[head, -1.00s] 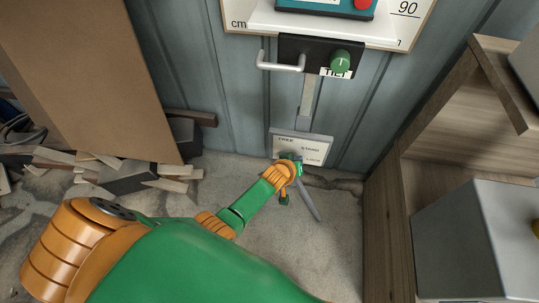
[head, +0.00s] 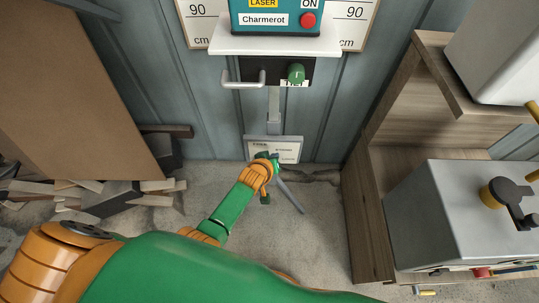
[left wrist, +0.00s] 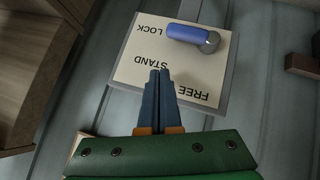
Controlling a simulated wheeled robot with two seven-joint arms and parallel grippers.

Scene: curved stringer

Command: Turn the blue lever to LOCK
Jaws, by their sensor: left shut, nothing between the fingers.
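The blue lever (left wrist: 184,33) sits on a pale label plate (left wrist: 132,72) in the left wrist view. Its grey pivot is at its right end and its handle points left, towards the word LOCK; FREE and STAND are also readable. In the head view the plate (head: 289,160) is at the foot of the stand, and my gripper hides the lever. My left gripper (left wrist: 160,72) is shut and empty, its fingertips over the plate near STAND, apart from the lever in the picture. It also shows in the head view (head: 273,160). My right gripper is not in view.
A teal laser box (head: 263,18) stands on a white shelf above, with a green knob (head: 296,74) and a handle (head: 244,80) below it. A wooden shelf unit (head: 365,220) with grey machines is at right. Cardboard (head: 75,90) and scrap wood lie at left.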

